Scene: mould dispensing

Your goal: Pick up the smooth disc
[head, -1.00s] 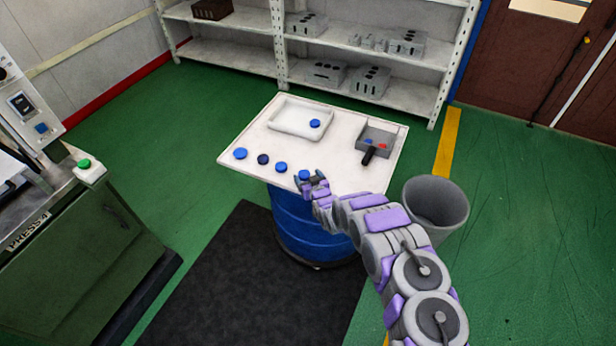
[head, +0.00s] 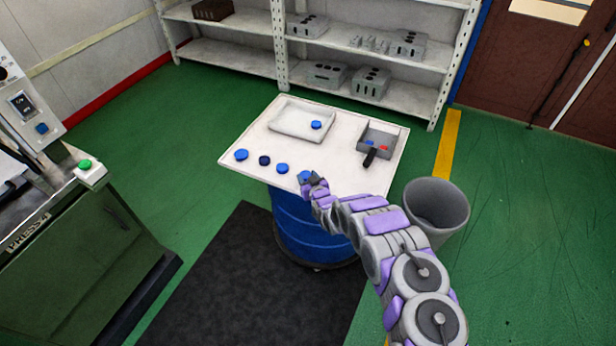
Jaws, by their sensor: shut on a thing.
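My gripper (head: 309,181) is at the front edge of the white tabletop, shut on a blue disc (head: 304,175). The fingers partly cover this disc, and I cannot tell whether it is lifted off the top. To its left, in a row, are a blue disc (head: 282,168), a darker blue disc (head: 264,160) and another blue disc (head: 241,155). One more blue disc (head: 316,125) lies in the white tray (head: 283,129). The discs are too small to tell smooth from ridged surfaces with certainty.
The white top (head: 335,160) stands on a blue drum (head: 300,225). A grey box (head: 390,143) with blue and red items and a black handle sits at its right. A grey bin (head: 437,205) stands right of the drum. The green press (head: 85,240) is at left.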

